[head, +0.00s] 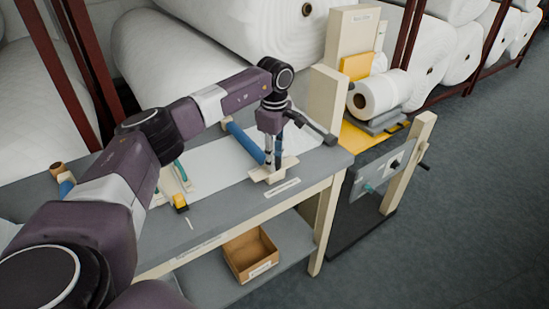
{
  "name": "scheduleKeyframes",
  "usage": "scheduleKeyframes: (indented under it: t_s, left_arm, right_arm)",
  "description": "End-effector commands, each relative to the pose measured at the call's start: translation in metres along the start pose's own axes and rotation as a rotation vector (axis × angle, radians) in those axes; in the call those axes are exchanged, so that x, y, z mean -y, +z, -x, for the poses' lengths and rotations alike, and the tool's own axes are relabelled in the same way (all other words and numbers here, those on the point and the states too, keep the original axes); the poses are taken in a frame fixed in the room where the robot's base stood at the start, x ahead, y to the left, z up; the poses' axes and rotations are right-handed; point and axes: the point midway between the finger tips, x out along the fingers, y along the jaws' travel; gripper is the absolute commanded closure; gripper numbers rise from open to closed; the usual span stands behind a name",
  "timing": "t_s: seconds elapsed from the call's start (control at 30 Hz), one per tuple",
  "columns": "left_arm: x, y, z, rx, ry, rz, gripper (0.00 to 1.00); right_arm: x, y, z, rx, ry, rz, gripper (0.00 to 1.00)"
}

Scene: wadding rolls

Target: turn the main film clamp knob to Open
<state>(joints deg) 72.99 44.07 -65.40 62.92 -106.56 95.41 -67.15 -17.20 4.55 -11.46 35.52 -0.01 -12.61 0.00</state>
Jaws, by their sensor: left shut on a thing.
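My left gripper (272,164) points straight down over the workbench, at the near right end of a blue roller (245,142). Its fingers are shut on a small part at a cream block (264,177). This part seems to be the main film clamp knob, but the fingers hide most of it. I cannot tell which way the knob is turned. A white label strip (283,188) lies on the bench just in front of the block; its text is too small to read. My right gripper is out of view.
The grey workbench (225,207) has a white sheet on top and an open cardboard box (250,253) on its lower shelf. A grey panel (383,171) stands right. Large white rolls (240,35) fill the back. Open floor lies right.

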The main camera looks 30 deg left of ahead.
Motion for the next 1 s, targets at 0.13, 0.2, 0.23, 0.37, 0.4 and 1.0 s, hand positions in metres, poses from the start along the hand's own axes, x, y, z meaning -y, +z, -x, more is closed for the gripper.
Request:
scheduleKeyframes:
  t_s: [0.13,0.2,0.23,0.37,0.4,1.0]
  left_arm:
    - [-0.0007,-0.0004,0.0007,-0.001,0.003,0.105,0.96]
    - [-0.0007,-0.0005,0.0007,-0.001,0.003,0.147,0.96]
    - [-0.0007,-0.0005,0.0007,-0.001,0.003,0.163,0.96]
    - [-0.0007,-0.0006,0.0008,-0.001,0.003,0.219,0.96]
    - [-0.0007,-0.0006,0.0008,-0.001,0.003,0.232,0.96]
    - [-0.0008,-0.0006,0.001,0.0,0.003,0.282,0.96]
  right_arm:
    - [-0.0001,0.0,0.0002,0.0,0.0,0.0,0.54]
    - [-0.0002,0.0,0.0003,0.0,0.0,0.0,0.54]
    - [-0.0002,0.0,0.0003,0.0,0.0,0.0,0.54]
    - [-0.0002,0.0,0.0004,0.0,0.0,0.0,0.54]
    - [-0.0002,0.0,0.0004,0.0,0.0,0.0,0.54]
    - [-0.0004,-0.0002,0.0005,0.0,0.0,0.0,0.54]
